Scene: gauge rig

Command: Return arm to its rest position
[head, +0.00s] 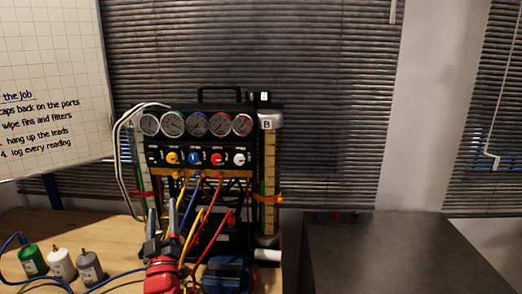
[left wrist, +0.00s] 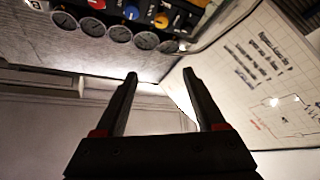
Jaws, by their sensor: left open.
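My left gripper (head: 162,222) stands at the bottom of the head view, in front of the lower left part of the gauge rig (head: 200,140). Its two grey fingers point up and are apart. The left wrist view also shows the gripper (left wrist: 160,100), with nothing between its fingers. The rig carries a row of round gauges (head: 197,124) and coloured knobs, with yellow, red and blue hoses hanging in front. In the left wrist view the gauges (left wrist: 120,33) lie beyond the fingers at the top. I do not see my right gripper clearly in either view.
Green, white and grey small bottles (head: 62,264) stand on the wooden table (head: 110,232) at the left, with a blue hose around them. A whiteboard (head: 50,80) is at the upper left. A dark box-like surface (head: 400,250) fills the lower right. Blinds hang behind.

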